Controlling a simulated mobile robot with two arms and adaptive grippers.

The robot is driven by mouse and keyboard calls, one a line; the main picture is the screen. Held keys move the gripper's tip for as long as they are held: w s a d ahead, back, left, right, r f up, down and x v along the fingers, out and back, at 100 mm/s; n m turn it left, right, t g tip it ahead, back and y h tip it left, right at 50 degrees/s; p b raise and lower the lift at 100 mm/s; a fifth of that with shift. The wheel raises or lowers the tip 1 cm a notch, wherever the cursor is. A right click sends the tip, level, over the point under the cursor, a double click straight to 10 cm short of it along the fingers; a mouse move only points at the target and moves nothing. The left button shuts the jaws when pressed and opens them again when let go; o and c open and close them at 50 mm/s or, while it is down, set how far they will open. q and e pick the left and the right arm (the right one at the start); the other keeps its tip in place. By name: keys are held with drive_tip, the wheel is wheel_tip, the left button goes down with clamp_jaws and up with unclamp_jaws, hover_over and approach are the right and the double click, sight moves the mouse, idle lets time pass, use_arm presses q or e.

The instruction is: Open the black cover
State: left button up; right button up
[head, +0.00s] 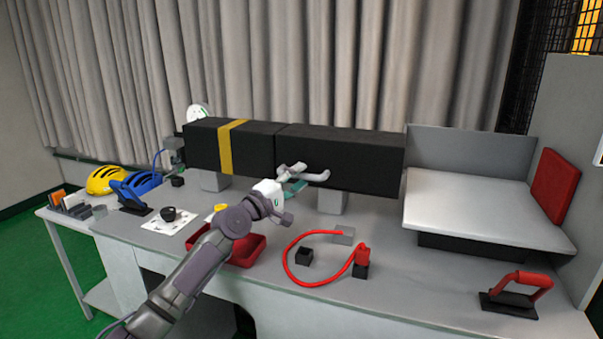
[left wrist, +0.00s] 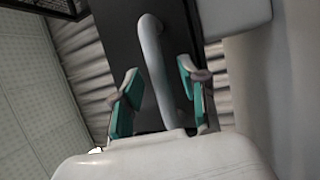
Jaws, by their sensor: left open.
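The black cover (head: 345,160) is the right part of a long black box on grey supports. It meets the left part, and a thin seam shows between them. A light grey bar handle (head: 318,177) sticks out from the front of the cover near its left end. My left gripper (head: 297,186) is at this handle, open. In the left wrist view, the handle (left wrist: 154,50) runs between the two teal fingers of the gripper (left wrist: 158,88), with gaps on both sides. The dark cover (left wrist: 115,30) shows behind it.
The left box part (head: 205,146) has a yellow band. On the grey bench stand a red tray (head: 248,252), a red cable (head: 287,262), a red-handled block (head: 520,288) and helmets (head: 104,179). A grey platform (head: 480,208) adjoins the cover on the right.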

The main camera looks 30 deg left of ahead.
use_arm(q)
drive_tip(key=shift+x, duration=0.75)
clamp_jaws()
